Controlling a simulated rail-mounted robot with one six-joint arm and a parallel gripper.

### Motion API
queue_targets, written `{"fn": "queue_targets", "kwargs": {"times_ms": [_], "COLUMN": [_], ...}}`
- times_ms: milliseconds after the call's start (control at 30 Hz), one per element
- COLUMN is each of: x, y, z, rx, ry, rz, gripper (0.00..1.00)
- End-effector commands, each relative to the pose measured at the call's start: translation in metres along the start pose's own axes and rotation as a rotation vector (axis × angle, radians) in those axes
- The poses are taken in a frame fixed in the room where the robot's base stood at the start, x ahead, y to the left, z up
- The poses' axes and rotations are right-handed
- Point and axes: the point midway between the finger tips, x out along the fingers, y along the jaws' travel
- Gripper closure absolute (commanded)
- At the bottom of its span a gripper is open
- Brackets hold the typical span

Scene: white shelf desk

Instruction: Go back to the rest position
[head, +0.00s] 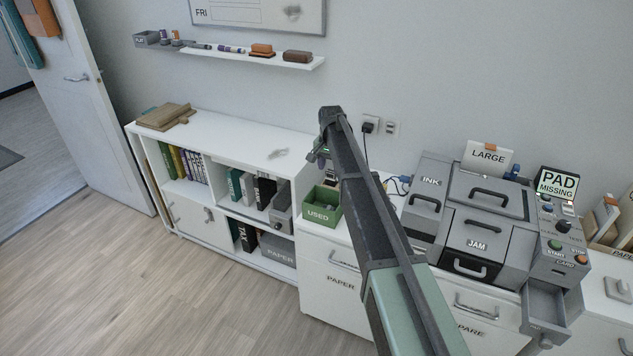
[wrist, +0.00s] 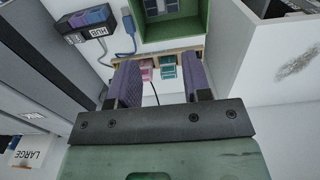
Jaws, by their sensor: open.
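My gripper (wrist: 162,84) shows in the wrist view with its two purple fingers spread apart. Nothing is held between them. In the head view my gripper (head: 319,156) hangs at the far end of my raised arm, just above and behind the green bin marked USED (head: 322,206). The arm crosses the picture from lower right to upper middle and hides part of the white desk top. In the wrist view a tan holder with pink and teal pieces (wrist: 157,68) lies beyond the fingers, apart from them as far as I can tell.
The green bin (wrist: 199,30) and a hub with a blue cable (wrist: 90,22) are near the fingers. A grey machine (head: 478,243) stands right of my arm. A white shelf unit (head: 228,137) with books is at left. The floor (head: 150,280) in front is clear.

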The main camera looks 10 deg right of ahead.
Motion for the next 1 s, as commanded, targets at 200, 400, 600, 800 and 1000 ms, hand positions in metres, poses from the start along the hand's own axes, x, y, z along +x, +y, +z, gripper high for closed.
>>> {"fn": "queue_targets", "kwargs": {"times_ms": [200, 400, 600, 800, 1000], "x": [0.000, 0.000, 0.000, 0.000, 0.000], "y": [0.026, 0.130, 0.206, 0.219, 0.218], "z": [0.040, 0.198, 0.315, 0.336, 0.334], "rx": [-0.192, -0.471, -0.584, -0.581, -0.579], "ry": [0.000, 0.000, 0.000, 0.000, 0.000], "rz": [0.000, 0.001, 0.001, 0.001, 0.001], "gripper": [0.55, 0.55, 0.55, 0.55, 0.55]}}
